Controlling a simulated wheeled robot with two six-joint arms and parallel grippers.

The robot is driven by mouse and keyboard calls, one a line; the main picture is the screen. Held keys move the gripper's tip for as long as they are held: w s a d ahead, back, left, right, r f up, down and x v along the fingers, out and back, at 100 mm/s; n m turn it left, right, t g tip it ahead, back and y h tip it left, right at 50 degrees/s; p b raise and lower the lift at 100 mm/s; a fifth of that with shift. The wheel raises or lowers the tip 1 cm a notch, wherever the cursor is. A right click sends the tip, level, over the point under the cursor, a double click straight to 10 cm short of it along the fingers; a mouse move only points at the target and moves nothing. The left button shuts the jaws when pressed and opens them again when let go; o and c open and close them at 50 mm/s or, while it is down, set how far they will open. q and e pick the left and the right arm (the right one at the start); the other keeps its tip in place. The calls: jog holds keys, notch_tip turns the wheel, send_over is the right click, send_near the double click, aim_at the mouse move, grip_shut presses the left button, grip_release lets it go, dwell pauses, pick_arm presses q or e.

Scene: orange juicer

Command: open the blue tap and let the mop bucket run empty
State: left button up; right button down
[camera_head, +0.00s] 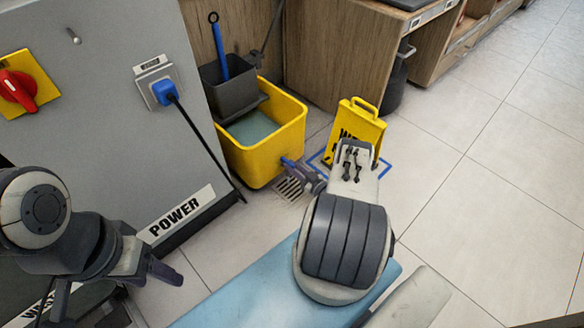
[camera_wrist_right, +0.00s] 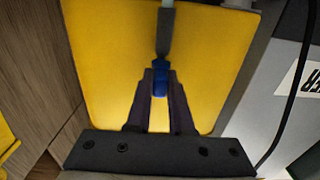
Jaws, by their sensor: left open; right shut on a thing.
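The yellow mop bucket (camera_head: 258,160) stands on the floor beside the grey cabinet, with grey-green water (camera_head: 250,128) visible inside. My right gripper (camera_head: 296,168) is low at the bucket's front right side. In the right wrist view its fingers (camera_wrist_right: 160,92) are shut on the blue tap (camera_wrist_right: 160,66), against the bucket's yellow wall. A grey stem shows beyond the tap; I cannot tell how far the tap is turned. No stream of water is visible. My left gripper (camera_head: 165,272) is open and empty at the lower left, away from the bucket.
A floor drain grate (camera_head: 289,188) lies below the tap. A yellow wet-floor sign (camera_head: 357,128) stands to the right. A grey wringer (camera_head: 230,92) sits on the bucket. Tiled floor is clear on the right.

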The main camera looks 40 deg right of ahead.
jog(key=c, duration=1.1)
grip_release()
jog(key=s+p, duration=0.1)
jog(key=s, duration=0.2)
jog(key=s+p, duration=0.1)
jog(key=s, duration=0.3)
jog(key=s+d+p, duration=0.1)
jog(key=s, duration=0.2)
jog(key=shift+s, duration=0.15)
